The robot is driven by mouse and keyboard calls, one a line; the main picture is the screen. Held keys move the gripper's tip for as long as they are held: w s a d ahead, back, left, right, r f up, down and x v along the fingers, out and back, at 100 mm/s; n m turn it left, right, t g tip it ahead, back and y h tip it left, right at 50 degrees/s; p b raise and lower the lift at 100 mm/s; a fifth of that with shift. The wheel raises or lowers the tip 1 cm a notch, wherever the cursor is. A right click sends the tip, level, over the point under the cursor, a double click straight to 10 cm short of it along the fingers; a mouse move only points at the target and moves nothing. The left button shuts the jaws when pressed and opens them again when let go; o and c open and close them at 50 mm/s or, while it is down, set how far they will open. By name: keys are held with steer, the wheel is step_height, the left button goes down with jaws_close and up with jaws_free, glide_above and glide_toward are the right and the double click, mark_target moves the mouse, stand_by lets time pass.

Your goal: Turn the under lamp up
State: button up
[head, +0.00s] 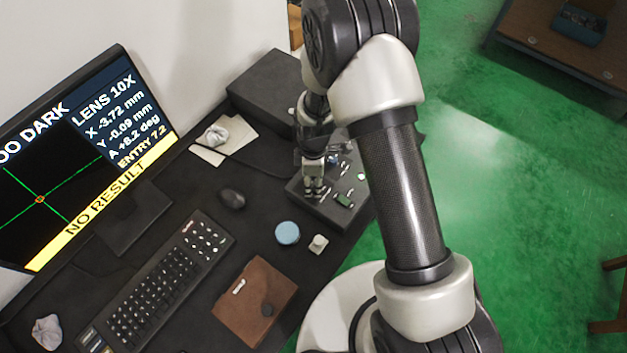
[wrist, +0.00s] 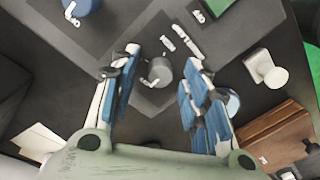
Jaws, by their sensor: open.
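The monitor (head: 75,165) on the left of the desk reads TOO DARK, LENS 10X and NO RESULT. A dark control box (head: 338,213) with small knobs and green-marked parts stands at the desk's right edge. My gripper (head: 313,190) is over this box, pointing down. In the wrist view my open gripper (wrist: 161,62) has a short grey round knob (wrist: 160,72) between its spread blue-padded fingers, apparently clear of both. A white mark shows beside the knob. My arm covers part of the box in the head view.
A blue knob (wrist: 84,5) and pale levers (wrist: 184,42) lie near the fingers. A small white knob-like piece (head: 318,244), a blue disc (head: 287,233) and a brown case (head: 255,302) lie nearer the front. A keyboard (head: 165,280) and mouse (head: 232,199) lie left.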

steer(key=shift+c, duration=0.4)
jaws_close()
steer(key=shift+m, duration=0.4)
steer(key=m, duration=0.4)
steer(key=shift+m, duration=0.3)
steer(key=m, duration=0.5)
steer(key=m+p, duration=0.1)
steer(key=m, duration=0.4)
steer(key=shift+r+m+p, duration=0.1)
steer(key=shift+m+p, duration=0.2)
steer(key=shift+m, duration=0.1)
steer(key=shift+m+t+p, duration=0.3)
steer(key=shift+m+p, duration=0.5)
steer(key=shift+m, duration=1.4)
